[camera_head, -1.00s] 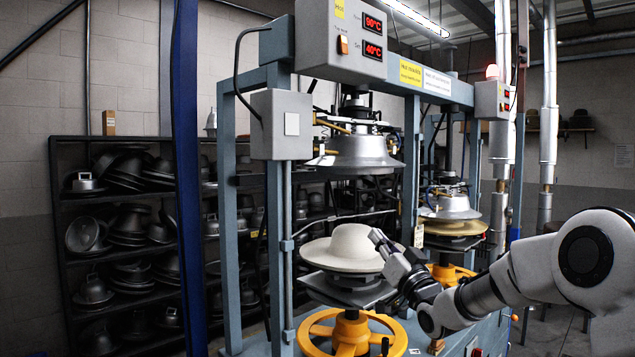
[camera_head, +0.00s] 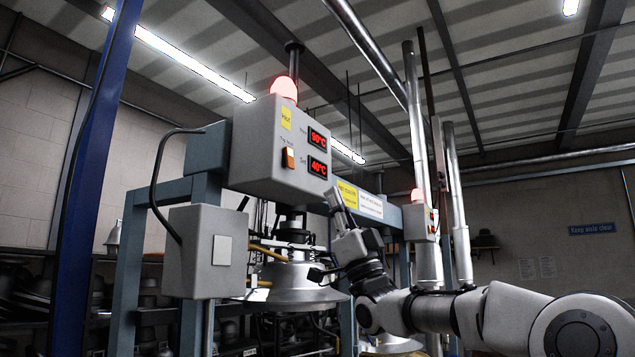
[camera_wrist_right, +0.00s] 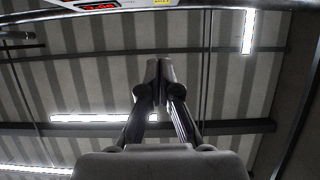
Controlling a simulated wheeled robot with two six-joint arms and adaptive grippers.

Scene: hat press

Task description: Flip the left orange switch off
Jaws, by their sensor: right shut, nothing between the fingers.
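The left orange switch (camera_head: 288,158) is on the front of the near grey control box (camera_head: 258,178), left of the two red displays. It appears lit orange. My right gripper (camera_head: 333,197) is shut and empty, pointing up, just right of and below the box, apart from the switch. In the right wrist view the shut fingers (camera_wrist_right: 159,68) point at the ceiling, and the box's lower edge with a red display (camera_wrist_right: 98,7) shows at the top. My left gripper is not in view.
A red lamp (camera_head: 284,88) glows on top of the near box. A metal press head (camera_head: 293,281) hangs below it. A smaller grey box (camera_head: 208,251) is on the frame at the left. The space right of the near box is mostly open.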

